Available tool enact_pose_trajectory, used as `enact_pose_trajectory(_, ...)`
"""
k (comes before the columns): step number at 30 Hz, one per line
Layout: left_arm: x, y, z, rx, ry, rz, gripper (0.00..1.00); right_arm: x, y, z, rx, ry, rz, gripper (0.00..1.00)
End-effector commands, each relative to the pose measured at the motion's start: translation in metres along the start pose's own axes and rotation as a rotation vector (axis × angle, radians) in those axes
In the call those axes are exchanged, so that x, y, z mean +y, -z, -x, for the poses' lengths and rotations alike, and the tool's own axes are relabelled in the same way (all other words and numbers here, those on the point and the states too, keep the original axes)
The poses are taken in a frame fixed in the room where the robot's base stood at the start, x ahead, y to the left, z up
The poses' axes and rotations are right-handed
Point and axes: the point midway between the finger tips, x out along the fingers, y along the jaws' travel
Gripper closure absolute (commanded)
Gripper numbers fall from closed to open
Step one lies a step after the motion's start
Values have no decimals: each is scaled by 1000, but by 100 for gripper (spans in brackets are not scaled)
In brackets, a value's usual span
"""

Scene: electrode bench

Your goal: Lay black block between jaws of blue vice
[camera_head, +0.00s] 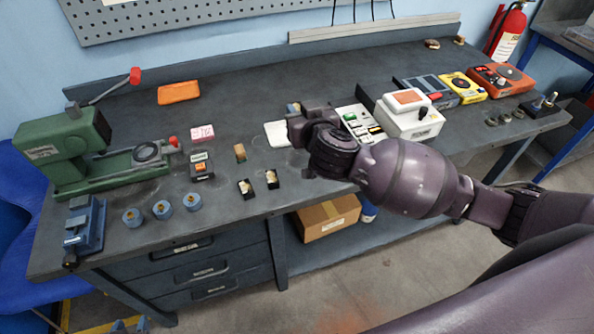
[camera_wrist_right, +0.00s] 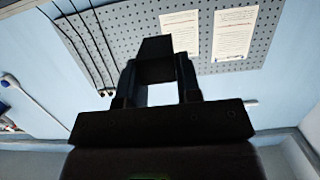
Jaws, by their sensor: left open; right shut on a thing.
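The blue vice (camera_head: 84,228) stands at the front left corner of the bench, its jaws too small to make out clearly. My right gripper (camera_head: 296,128) is above the middle of the bench, far to the right of the vice. In the right wrist view, the gripper (camera_wrist_right: 157,78) is shut on a dark block (camera_wrist_right: 155,48), which looks like the black block and sticks out past the fingertips. In the head view, the held block cannot be told from the dark gripper.
A green press (camera_head: 65,150) with a red-tipped lever stands behind the vice. Several blue round pieces (camera_head: 162,210) and small black holders (camera_head: 246,189) lie between vice and gripper. A white device (camera_head: 411,120) is to the right. The bench's back middle is clear.

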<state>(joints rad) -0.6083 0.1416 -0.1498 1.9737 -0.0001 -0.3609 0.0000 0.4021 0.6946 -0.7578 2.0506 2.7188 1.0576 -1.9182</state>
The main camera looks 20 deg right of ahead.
Motion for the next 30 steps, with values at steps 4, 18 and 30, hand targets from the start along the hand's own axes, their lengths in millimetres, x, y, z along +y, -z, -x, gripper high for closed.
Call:
enact_pose_trajectory(4, 0, -1, 0, -2, 0, 0, 57, -1, 1, 0, 3, 7, 1, 100)
enact_pose_trajectory(18, 1, -9, -5, -1, 0, 1, 57, -1, -46, -9, 0, 5, -1, 100)
enact_pose_trajectory(30, 4, -19, -18, 10, -2, -1, 57, -1, -130, -26, 0, 5, -1, 100)
